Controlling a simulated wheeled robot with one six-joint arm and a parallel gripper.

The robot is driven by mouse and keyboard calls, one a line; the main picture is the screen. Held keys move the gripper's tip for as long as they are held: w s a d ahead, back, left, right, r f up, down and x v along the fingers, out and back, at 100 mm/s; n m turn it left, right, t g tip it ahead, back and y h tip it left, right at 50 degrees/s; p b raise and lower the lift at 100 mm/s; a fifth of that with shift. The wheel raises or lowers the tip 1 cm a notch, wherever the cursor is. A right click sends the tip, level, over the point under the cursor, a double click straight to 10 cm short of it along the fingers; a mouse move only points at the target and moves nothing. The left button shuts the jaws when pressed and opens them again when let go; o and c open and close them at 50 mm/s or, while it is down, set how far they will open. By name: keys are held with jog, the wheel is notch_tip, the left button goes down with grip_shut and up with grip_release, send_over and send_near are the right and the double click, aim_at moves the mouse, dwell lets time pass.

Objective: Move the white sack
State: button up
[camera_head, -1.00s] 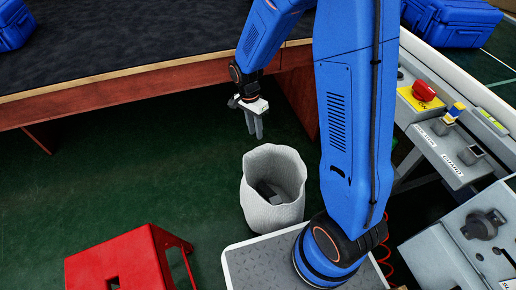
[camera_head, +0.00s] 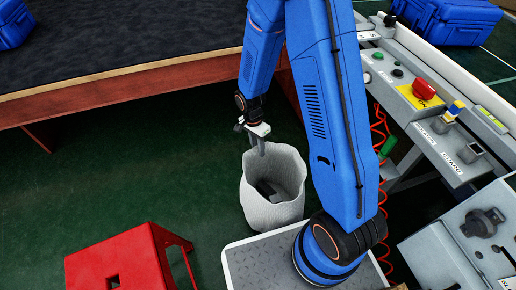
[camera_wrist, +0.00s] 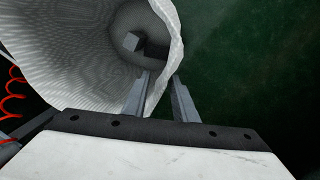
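The white sack (camera_head: 270,208) stands upright on the green floor in the middle of the head view, its top open. Dark and grey blocky items (camera_head: 268,188) lie inside it. My gripper (camera_head: 258,148) is at the sack's far rim, pointing down. In the wrist view the white sack (camera_wrist: 70,60) fills the upper left, and my gripper (camera_wrist: 162,85) has its two fingers apart. The sack's rim runs between the fingers, one finger over the inside and one outside. I cannot tell whether either finger touches the wall.
A red stool (camera_head: 120,262) stands at the lower left. A dark-topped table (camera_head: 120,60) is behind the sack. A grey control panel (camera_head: 440,120) with a red button (camera_head: 423,90) is at the right. Green floor (camera_head: 120,180) is free left of the sack.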

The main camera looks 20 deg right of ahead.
grip_shut()
dwell(1.4)
